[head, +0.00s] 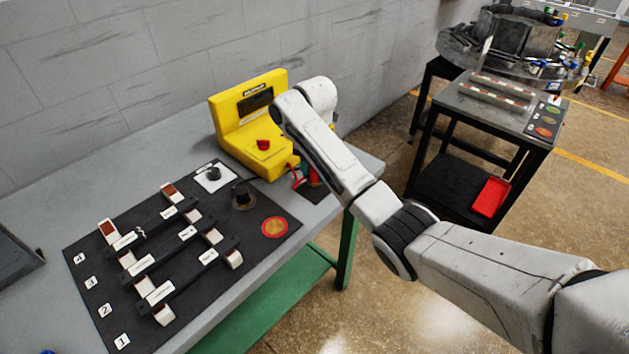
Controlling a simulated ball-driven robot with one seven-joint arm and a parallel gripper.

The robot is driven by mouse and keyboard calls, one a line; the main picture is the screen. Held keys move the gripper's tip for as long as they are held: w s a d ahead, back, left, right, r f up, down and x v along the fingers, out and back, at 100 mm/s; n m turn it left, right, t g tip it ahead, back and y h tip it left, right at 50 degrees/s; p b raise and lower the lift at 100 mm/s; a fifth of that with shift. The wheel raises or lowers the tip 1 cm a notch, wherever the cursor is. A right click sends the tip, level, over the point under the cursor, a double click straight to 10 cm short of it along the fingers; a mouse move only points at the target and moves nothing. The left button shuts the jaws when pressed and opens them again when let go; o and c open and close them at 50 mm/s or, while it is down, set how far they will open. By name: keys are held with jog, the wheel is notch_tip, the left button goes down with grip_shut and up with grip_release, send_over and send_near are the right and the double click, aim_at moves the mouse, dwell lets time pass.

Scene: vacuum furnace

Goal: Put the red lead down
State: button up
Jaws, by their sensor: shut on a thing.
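The yellow meter (239,139) stands on the grey bench near the wall, with a dark display and a red knob (263,145). A thin red lead (296,180) shows at the meter's right foot, partly hidden by my arm. A small dark pad with some red on it (314,192) lies beside it, also partly covered. My arm's last links bend over this spot. My gripper and its fingertips are hidden behind the arm, so its hold on the lead is not visible.
A black board (118,266) with white-ended bars, numbered labels, a dark knob and a red round disc (274,227) fills the bench's left part. The grey bench (75,194) ends near my arm. A black cart (495,119) with a red tray (490,197) stands right.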

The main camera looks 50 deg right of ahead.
aim_at(314, 179)
jog(key=shift+f+p, duration=0.35)
jog(key=shift+f, duration=1.2)
jog(key=shift+f, duration=0.1)
jog(key=o, duration=1.2)
jog(key=shift+c, duration=0.2)
notch_tip(314, 179, up, 11)
jog(key=p, duration=0.3)
jog(key=shift+f, duration=0.15)
jog(key=shift+r+p, duration=0.6)
jog(key=shift+r, duration=0.15)
